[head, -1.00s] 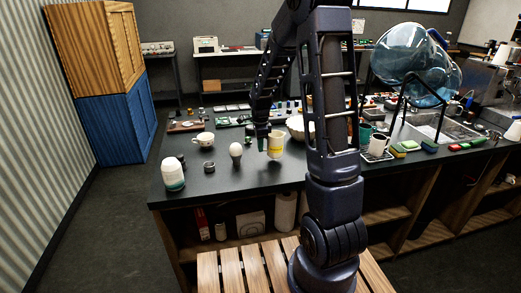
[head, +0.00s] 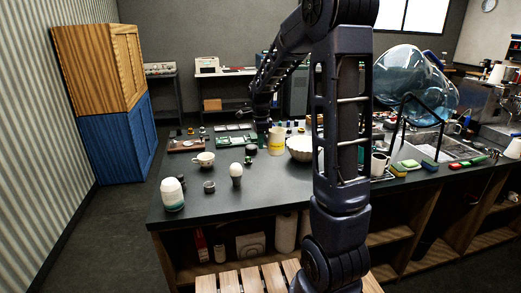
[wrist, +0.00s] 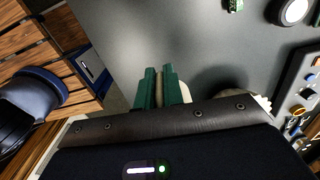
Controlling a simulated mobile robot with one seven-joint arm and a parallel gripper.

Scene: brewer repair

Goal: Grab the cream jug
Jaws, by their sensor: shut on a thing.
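The cream jug (head: 276,141), pale with a yellow band, is at the left of the white bowl in the head view. My gripper (head: 263,132) is at its left side and shut on it. In the wrist view the green fingers of my gripper (wrist: 159,72) have a thin tan strip between them, and pale parts of the jug (wrist: 185,93) show beside and behind them. Most of the jug is hidden there by the gripper body. I cannot tell whether its base touches the counter.
A white fluted bowl (head: 300,148) stands close at the right of the jug. An egg-shaped thing on a stand (head: 236,172), a cup (head: 201,160) and a white-and-green jar (head: 172,194) stand to the left. The dark counter (head: 255,197) is clear in front.

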